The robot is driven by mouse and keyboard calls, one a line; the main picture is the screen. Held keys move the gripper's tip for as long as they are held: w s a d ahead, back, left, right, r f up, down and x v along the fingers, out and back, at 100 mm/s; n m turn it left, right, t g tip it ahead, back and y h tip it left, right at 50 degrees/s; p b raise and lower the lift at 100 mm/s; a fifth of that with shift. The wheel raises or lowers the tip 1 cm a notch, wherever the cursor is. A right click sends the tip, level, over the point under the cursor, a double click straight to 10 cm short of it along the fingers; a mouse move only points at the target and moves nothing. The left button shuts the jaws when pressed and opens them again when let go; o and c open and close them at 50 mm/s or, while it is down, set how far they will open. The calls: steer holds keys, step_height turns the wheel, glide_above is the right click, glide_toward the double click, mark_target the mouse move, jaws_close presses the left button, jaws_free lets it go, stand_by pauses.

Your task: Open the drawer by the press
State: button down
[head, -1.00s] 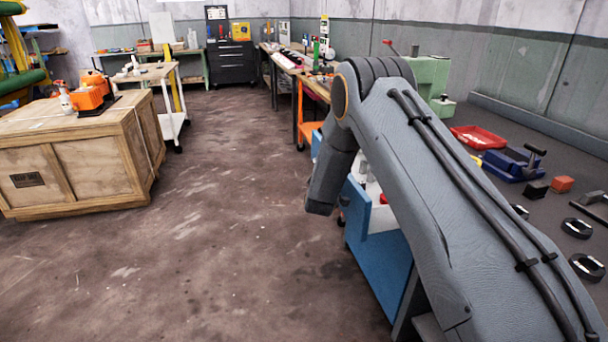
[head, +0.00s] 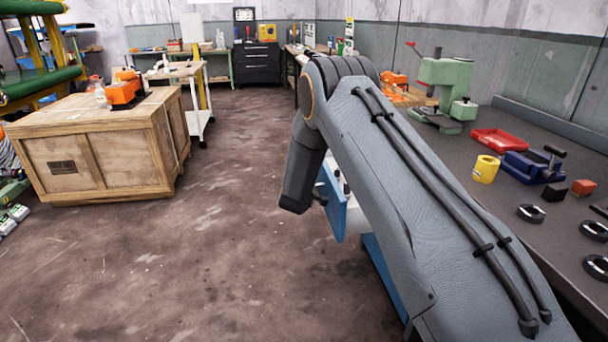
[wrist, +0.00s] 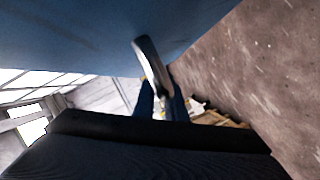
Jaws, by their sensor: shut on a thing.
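The green press (head: 442,84) stands on the dark workbench at the right in the head view. The drawer's blue front (head: 334,204) stands out from the bench, with a pale drawer side and some contents behind it. My arm hides much of the drawer. In the wrist view the blue drawer front (wrist: 85,35) fills the top, and its curved metal handle (wrist: 150,62) sticks out. My gripper (wrist: 163,95) is shut on the handle, with its dark fingers either side.
A red tray (head: 499,142), a yellow cup (head: 485,169), a blue vise (head: 533,165) and several black rings lie on the workbench (head: 480,225). A wooden crate (head: 100,150) stands at the left. The floor (head: 215,235) between is clear.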

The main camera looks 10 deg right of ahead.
steer(key=shift+s+f, duration=0.1)
steer(key=shift+f, duration=0.2)
steer(key=c, duration=1.8)
jaws_free()
steer(key=shift+c, duration=0.2)
steer(key=shift+a+r, duration=0.1)
steer(key=shift+r, duration=0.05)
steer(key=v, duration=0.7)
steer(key=shift+s+a+r, duration=0.1)
steer(key=shift+s+r, duration=0.05)
steer(key=shift+s, duration=0.05)
